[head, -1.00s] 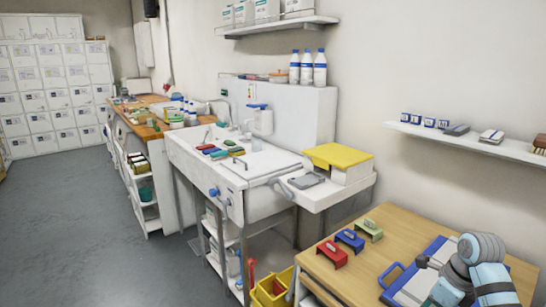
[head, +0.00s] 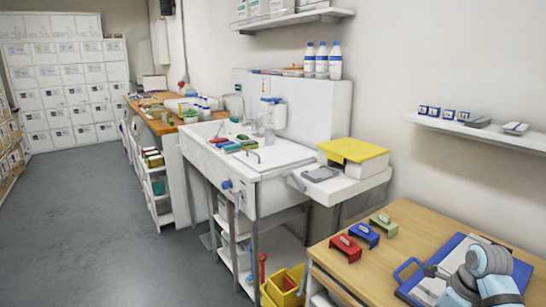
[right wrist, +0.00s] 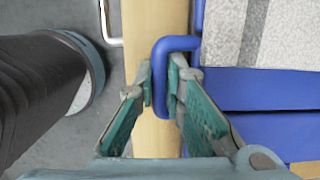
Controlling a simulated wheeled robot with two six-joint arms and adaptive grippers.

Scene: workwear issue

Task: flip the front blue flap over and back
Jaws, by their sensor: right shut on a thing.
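The blue flap (head: 466,246) lies flat on the wooden table at the lower right of the head view, with pale grey panels on it. Its blue loop handle (head: 405,267) sticks out at the left edge. In the right wrist view the handle (right wrist: 160,62) runs between the fingers of my right gripper (right wrist: 162,88), which is shut on it. The flap's blue surface (right wrist: 255,92) shows at the right there. In the head view my right arm hides part of the flap. My left gripper is not in view.

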